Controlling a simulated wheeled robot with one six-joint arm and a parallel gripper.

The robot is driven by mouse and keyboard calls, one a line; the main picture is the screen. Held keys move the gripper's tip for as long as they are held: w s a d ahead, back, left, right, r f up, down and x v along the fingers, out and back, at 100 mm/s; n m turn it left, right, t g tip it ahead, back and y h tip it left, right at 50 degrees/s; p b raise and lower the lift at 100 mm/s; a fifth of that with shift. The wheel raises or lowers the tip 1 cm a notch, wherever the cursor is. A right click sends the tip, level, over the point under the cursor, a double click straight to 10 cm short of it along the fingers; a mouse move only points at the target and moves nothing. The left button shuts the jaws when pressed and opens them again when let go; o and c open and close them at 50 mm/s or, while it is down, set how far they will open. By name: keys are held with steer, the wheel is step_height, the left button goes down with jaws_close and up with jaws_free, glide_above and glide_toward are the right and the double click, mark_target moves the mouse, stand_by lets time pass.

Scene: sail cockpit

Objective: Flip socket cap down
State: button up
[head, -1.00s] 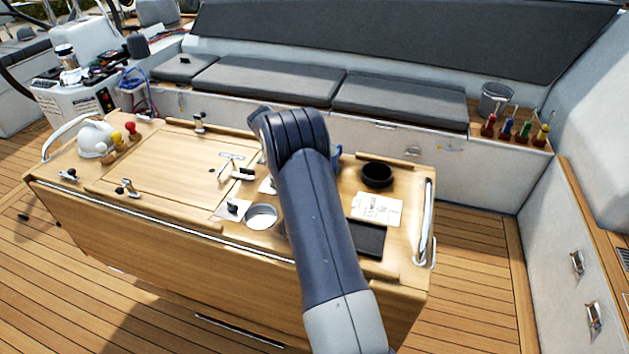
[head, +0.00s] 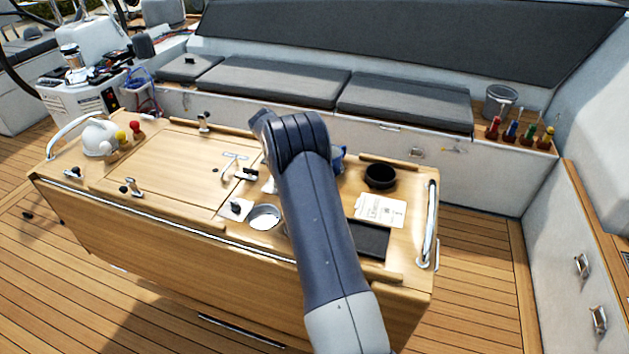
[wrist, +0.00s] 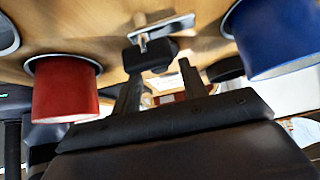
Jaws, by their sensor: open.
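In the wrist view a black cap-like part (wrist: 152,56) sits by a shiny metal plate (wrist: 160,26) on the wooden table top. I take it for the socket cap; its hinge is not clear. My gripper (wrist: 158,70) is open, its two dark fingers pointing toward the black part, which shows between and just beyond the tips. I cannot tell whether they touch. In the head view my arm hides the gripper. A small metal plate with a black knob (head: 235,208) shows left of my arm; I cannot tell if it is the same part.
A red cup (wrist: 65,90) and a blue cup (wrist: 277,38) flank my gripper closely in the wrist view. The wooden table (head: 165,168) also holds a black round holder (head: 380,177), a white card (head: 381,211) and a white kettle-like object (head: 99,138). The left panel is mostly clear.

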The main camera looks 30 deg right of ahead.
steer(key=shift+w, duration=0.1)
steer(key=v, duration=1)
steer(key=shift+a+r, duration=0.2)
steer(key=shift+r, duration=0.1)
steer(key=shift+w, duration=0.1)
steer(key=shift+x, duration=5.4)
steer(key=shift+w+r, duration=0.1)
